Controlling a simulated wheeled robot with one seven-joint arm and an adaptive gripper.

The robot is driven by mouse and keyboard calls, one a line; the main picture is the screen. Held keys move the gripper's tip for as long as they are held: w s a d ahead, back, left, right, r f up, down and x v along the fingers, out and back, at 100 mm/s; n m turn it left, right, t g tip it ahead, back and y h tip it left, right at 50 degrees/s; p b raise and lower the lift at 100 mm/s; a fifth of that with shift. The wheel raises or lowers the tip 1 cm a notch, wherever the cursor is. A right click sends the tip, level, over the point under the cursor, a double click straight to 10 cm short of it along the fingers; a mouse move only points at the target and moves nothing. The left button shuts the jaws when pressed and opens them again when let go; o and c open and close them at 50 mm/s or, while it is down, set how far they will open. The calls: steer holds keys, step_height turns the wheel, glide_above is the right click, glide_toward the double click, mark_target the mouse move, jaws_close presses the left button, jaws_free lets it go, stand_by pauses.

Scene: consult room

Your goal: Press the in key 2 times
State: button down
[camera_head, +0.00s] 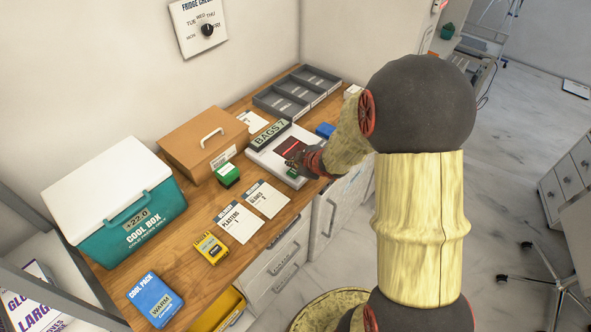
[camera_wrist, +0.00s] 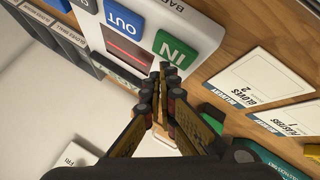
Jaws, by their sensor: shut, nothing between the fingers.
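The white counter device (camera_head: 262,152) lies on the wooden counter with its sign reading BAGS 7 (camera_head: 270,133). My gripper (camera_head: 292,160) is shut and empty over the device. In the wrist view its fingertips (camera_wrist: 167,72) are at the lower edge of the IN key; I cannot tell whether they touch it. In the head view the gripper covers part of the device.
Behind the device stands a grey divided tray (camera_head: 283,106), with a brown box (camera_head: 203,140) to its left. A teal cool box (camera_head: 125,225), a yellow box (camera_head: 211,248), a green box (camera_head: 227,174) and paper cards (camera_head: 239,224) lie left of my gripper.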

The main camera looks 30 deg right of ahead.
mark_target(294, 172)
steer(key=shift+r+p, duration=2.25)
steer(key=shift+r, duration=0.2)
steer(key=shift+r+p, duration=1.85)
steer(key=shift+p, duration=0.8)
step_height(294, 172, down, 9)
steer(key=b, duration=0.8)
steer(key=shift+r, duration=0.1)
steer(key=shift+f+b, duration=0.35)
steer(key=shift+b, duration=0.1)
